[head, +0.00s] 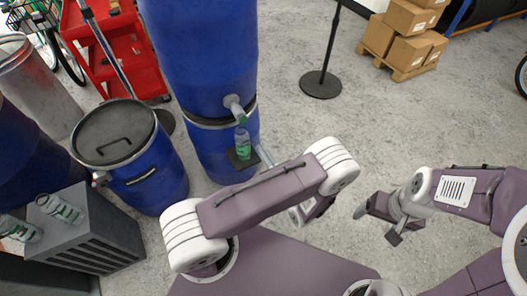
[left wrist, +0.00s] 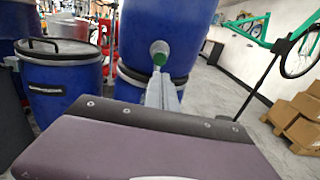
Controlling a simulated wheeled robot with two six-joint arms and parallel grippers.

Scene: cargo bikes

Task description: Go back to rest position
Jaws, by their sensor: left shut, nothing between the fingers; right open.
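My left gripper (head: 265,155) is mostly hidden behind my left arm in the head view; only its grey tip shows beside the blue barrel stack. In the left wrist view its fingers (left wrist: 161,92) are together with nothing between them, pointing toward the barrel tap (left wrist: 159,48). My right gripper (head: 378,225) is open and empty over the bare floor on the right, its two dark fingers spread apart.
A clear bottle with a green label (head: 243,144) stands on a small black ledge below the tap of the blue barrels (head: 200,45). A lidded blue barrel (head: 150,180) and a grey box (head: 105,235) bearing bottles are at left. Cartons (head: 408,50) and a post base (head: 320,84) stand behind.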

